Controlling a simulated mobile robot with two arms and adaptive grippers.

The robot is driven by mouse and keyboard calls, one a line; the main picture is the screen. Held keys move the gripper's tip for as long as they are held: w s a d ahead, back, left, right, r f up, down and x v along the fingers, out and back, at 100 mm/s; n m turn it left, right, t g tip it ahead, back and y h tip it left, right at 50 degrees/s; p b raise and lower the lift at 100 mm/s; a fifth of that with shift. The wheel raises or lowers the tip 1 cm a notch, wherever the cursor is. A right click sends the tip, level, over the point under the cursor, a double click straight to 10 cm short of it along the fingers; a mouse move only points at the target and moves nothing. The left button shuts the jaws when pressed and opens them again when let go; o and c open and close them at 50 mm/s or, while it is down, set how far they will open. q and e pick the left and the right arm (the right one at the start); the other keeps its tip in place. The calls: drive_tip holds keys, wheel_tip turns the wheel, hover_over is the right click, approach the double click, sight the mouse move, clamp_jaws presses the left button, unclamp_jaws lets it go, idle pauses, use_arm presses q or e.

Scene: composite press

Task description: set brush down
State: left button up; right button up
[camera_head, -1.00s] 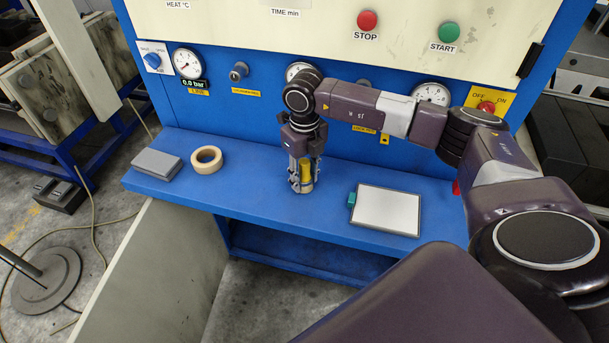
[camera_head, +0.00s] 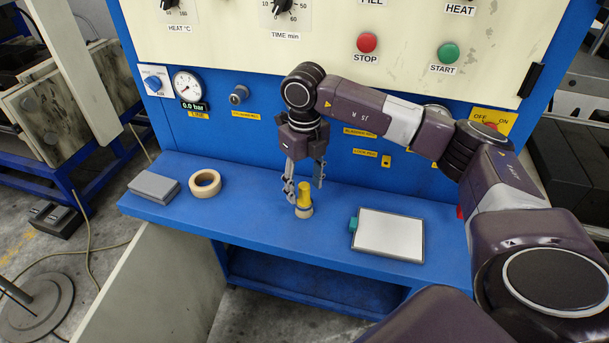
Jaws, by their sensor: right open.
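The brush (camera_head: 304,196) has a yellow handle and a pale lower end. It stands upright on the blue shelf (camera_head: 255,222) of the press, lower end down. My right gripper (camera_head: 304,190) is open above it, with its fingers pointing down on either side of the yellow handle's upper part. Whether a finger touches the handle is hard to tell. My left gripper is not in view.
A roll of tape (camera_head: 205,183) and a grey block (camera_head: 152,187) lie on the shelf's left part. A white panel (camera_head: 389,234) with a teal clip lies to the right of the brush. The press's front, with a gauge (camera_head: 187,83) and buttons, rises behind the shelf.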

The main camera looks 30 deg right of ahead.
wheel_tip(320, 180, up, 6)
drive_tip(key=shift+f+b, duration=0.2)
drive_tip(key=shift+b, duration=0.65)
drive_tip(key=shift+r, duration=0.4)
drive_tip(key=shift+f, duration=0.1)
